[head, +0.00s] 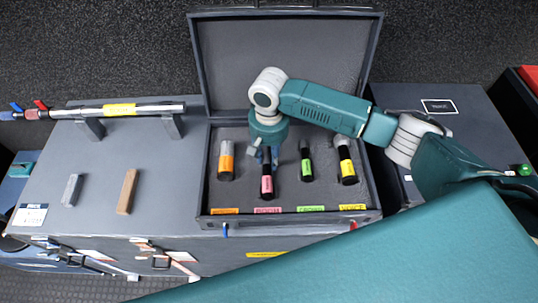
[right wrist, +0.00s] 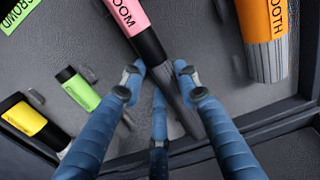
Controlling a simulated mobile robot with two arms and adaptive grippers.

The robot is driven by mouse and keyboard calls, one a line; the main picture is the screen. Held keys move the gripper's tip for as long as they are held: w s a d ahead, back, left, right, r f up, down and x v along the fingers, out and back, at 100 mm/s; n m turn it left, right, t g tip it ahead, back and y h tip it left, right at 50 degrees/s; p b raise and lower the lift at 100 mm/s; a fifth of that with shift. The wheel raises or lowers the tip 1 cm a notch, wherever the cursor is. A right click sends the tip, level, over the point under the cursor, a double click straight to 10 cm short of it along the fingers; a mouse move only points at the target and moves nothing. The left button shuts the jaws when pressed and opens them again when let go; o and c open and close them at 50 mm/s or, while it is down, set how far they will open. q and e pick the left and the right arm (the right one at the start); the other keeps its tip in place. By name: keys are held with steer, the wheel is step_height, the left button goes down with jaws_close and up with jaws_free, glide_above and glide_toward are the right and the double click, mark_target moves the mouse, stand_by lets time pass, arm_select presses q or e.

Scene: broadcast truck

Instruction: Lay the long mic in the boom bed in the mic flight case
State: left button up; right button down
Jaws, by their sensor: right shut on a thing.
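The long mic, dark with a pink BOOM band (head: 267,183), is inside the open mic flight case (head: 295,222), in line with the pink label on the front rim. My right gripper (head: 263,155) reaches down into the case and is shut on this mic. In the right wrist view, the fingertips (right wrist: 158,72) close around its dark body (right wrist: 148,45) near the grey end. I cannot tell whether it touches the bed, which is mostly hidden under it. My left gripper is not in view.
An orange-banded mic (head: 226,160) lies left of it in the case. Green-banded (head: 306,162) and yellow-banded (head: 346,165) mics lie to the right. The raised lid (head: 290,50) stands behind. A boom pole (head: 150,108) rests on stands at the left, beside grey (head: 72,190) and brown (head: 127,191) blocks.

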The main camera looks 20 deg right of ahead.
mark_target(269, 158)
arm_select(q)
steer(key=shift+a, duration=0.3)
arm_select(e)
steer(key=shift+f, duration=0.15)
steer(key=c, duration=1.3)
jaws_free()
steer(key=shift+f, duration=0.1)
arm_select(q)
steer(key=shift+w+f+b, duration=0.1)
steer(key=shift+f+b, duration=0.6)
arm_select(e)
step_height(269, 158, up, 12)
steer(key=shift+r, duration=0.2)
steer(key=shift+f, duration=0.1)
